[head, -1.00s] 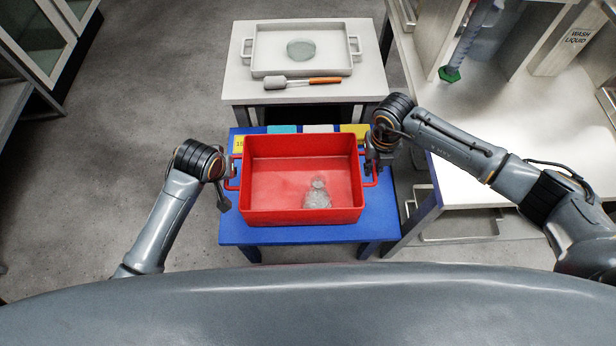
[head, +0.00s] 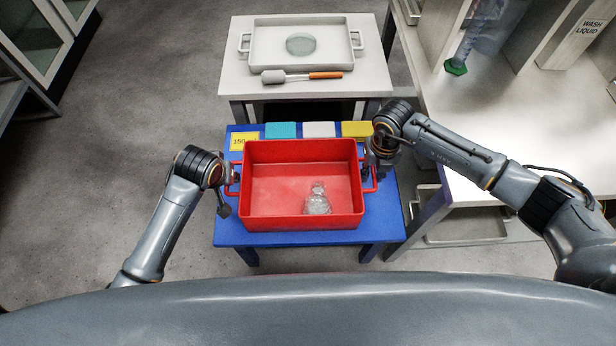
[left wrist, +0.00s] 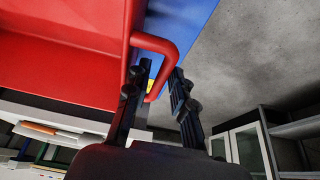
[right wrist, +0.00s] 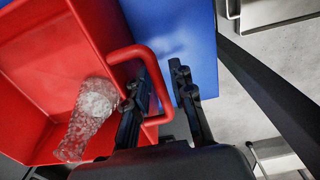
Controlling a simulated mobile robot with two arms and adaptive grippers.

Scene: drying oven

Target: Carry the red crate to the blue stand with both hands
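The red crate (head: 303,222) is over the blue stand (head: 228,232) in the head view and looks level, seemingly resting on its top. A clear glass flask (head: 318,202) is inside, toward the front right; it also shows in the right wrist view (right wrist: 85,125). My left gripper (head: 228,188) is at the crate's left handle; in the left wrist view its fingers (left wrist: 157,98) stand apart on either side of the red handle (left wrist: 160,45). My right gripper (head: 371,172) is at the right handle, its fingers (right wrist: 163,92) also apart with the handle (right wrist: 128,54) between them.
Teal (head: 281,130), white (head: 319,129) and yellow (head: 356,129) blocks and a yellow label (head: 241,141) lie along the stand's back edge. Behind is a white table (head: 230,75) with a tray (head: 258,66) and a brush-like tool (head: 300,76). A white bench (head: 470,130) stands close on the right.

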